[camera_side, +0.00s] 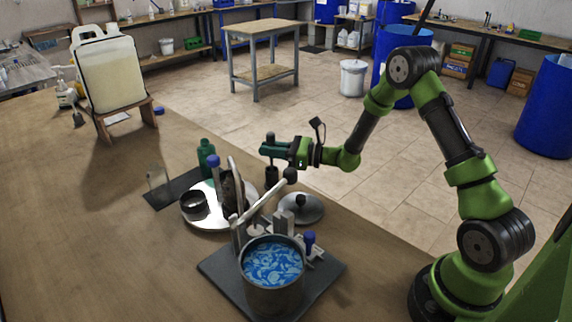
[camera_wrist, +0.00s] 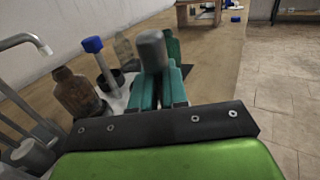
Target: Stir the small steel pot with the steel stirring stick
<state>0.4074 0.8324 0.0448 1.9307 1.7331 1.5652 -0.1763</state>
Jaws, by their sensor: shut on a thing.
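The small steel pot (camera_side: 273,297) stands on a dark plate at the front of the bench, full of swirled blue and white liquid. My gripper (camera_side: 270,150) is behind the pot, above the table's far edge, and apart from it. Its teal fingers are shut on the upright steel stirring stick, whose dark-grey top (camera_side: 270,136) stands above them. In the wrist view the stick's rounded grey end (camera_wrist: 151,48) rises between the fingers (camera_wrist: 160,85). A dark piece (camera_side: 271,174) shows directly below the fingers; I cannot tell whether it is a holder. The stick's lower end is hidden.
A steel tray (camera_side: 200,220) holds a brown bottle (camera_wrist: 75,92), a dark cup and a blue-capped tube (camera_wrist: 92,46). A round lid (camera_side: 303,212) lies right of it. The left table is mostly clear.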

